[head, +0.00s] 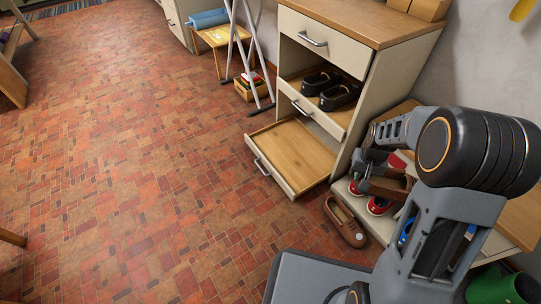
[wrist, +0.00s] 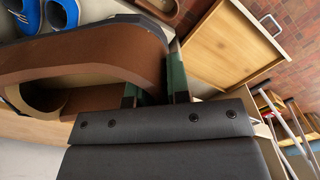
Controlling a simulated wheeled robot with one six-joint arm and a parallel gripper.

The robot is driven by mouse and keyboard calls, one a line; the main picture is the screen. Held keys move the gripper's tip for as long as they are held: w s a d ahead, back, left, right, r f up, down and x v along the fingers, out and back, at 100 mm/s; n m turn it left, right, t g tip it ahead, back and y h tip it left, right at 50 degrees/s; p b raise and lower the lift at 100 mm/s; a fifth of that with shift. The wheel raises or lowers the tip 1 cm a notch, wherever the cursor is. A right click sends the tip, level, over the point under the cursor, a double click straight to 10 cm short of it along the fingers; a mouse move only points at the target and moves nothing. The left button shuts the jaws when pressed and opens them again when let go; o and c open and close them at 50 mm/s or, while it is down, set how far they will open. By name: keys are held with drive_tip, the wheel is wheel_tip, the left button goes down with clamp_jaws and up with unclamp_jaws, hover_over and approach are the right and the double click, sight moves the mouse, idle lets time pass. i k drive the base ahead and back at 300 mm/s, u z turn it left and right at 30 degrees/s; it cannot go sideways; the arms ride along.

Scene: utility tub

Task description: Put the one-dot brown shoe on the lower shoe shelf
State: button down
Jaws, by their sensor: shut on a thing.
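My gripper (head: 372,170) is shut on a brown shoe (head: 388,187), held above the low bench beside the cabinet. In the wrist view the held brown shoe (wrist: 95,62) fills the upper left, with its edge between the fingers (wrist: 165,85). No dot shows on it. Another brown shoe (head: 342,216) lies on the floor in front of the bench, with one pale dot near its lower end. The lower shoe shelf (head: 292,150) is pulled out low from the cabinet and is empty; it also shows in the wrist view (wrist: 228,45).
A pulled-out shelf above (head: 315,112) holds a pair of black shoes (head: 330,92). Red shoes (head: 378,205) and blue shoes (wrist: 48,15) are on the bench. A folding stand (head: 250,55) is left of the cabinet. The tiled floor (head: 130,150) at left is clear.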

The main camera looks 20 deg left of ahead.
sight(284, 142)
drive_tip(key=u, duration=1.8)
drive_tip(key=i, duration=3.9)
drive_tip(key=z, duration=4)
